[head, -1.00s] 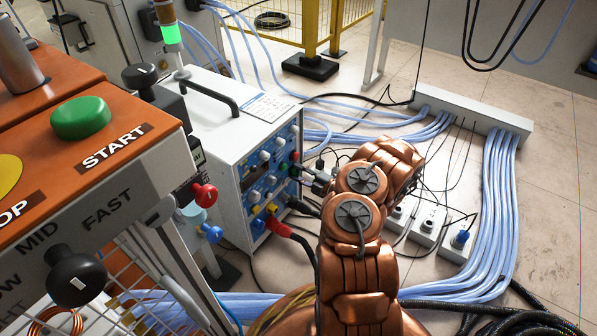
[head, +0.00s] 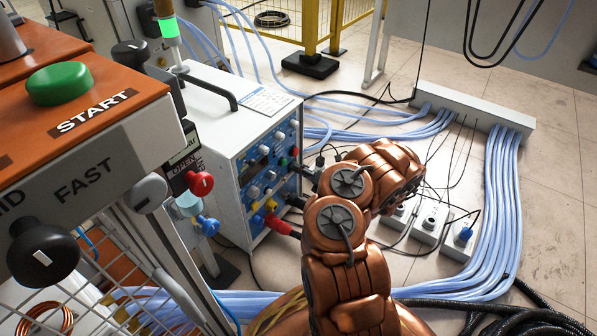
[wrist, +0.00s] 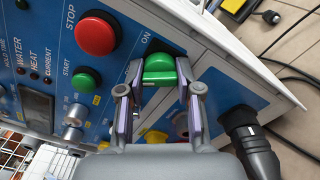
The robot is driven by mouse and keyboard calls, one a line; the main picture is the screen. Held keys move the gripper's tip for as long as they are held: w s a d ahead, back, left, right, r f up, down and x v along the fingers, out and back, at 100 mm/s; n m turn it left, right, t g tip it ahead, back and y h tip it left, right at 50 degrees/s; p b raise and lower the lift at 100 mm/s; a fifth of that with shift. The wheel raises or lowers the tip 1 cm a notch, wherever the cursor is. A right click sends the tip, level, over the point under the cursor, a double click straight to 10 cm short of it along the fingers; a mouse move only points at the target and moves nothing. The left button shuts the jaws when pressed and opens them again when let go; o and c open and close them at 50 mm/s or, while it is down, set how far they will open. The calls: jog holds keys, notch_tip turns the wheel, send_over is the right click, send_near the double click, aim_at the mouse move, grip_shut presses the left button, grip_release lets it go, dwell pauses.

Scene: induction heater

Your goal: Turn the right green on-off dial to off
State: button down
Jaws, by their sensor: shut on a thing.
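The green dial (wrist: 159,70) is on the blue panel (wrist: 120,55) of the white box, beside the word ON, in the wrist view. My gripper (wrist: 159,82) has one finger on each side of the dial and is shut on it. The dial's raised grip lies across the gap between the fingertips. An OFF mark is not readable. In the head view the white box (head: 215,115) stands left of my copper arm, and my gripper is hidden behind the arm.
A red STOP button (wrist: 96,34) and a green START button (wrist: 87,78) sit left of my gripper. A black plug (wrist: 248,140) sticks out at right. The orange-topped console (head: 115,95) stands close at left; pale blue cables (head: 495,220) run over the floor at right.

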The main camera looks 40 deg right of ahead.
jog(key=shift+n+b, duration=0.35)
jog(key=shift+n, duration=0.75)
jog(key=c, duration=0.8)
grip_release()
jog(key=shift+o, duration=0.2)
jog(key=shift+s, duration=0.15)
jog(key=v, duration=1.1)
jog(key=shift+s+d, duration=0.2)
jog(key=shift+s, duration=0.15)
